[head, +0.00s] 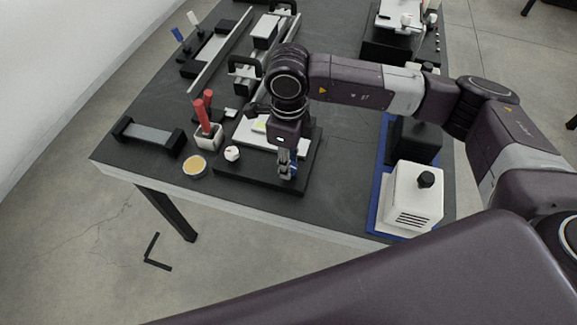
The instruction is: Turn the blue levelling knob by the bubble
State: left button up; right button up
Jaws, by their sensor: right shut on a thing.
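My right gripper (286,168) points down at the front right part of a dark base plate (245,175) with a white plate on top. It is shut on the blue levelling knob (294,168), of which only a small blue patch shows beside the fingers. The yellow-green bubble level (259,126) lies on the white plate, behind and left of the fingers and partly hidden by my wrist. My left gripper is not in view.
A black-ended bar (148,135) lies further left. A white box (411,198) stands at right. The table between is clear.

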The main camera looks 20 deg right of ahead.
jog(key=shift+n+b, duration=0.4)
jog(key=shift+r, duration=0.1)
jog(key=shift+w, duration=0.1)
jog(key=o, duration=1.2)
jog(key=shift+c, duration=0.2)
notch_tip(320, 180, up, 12)
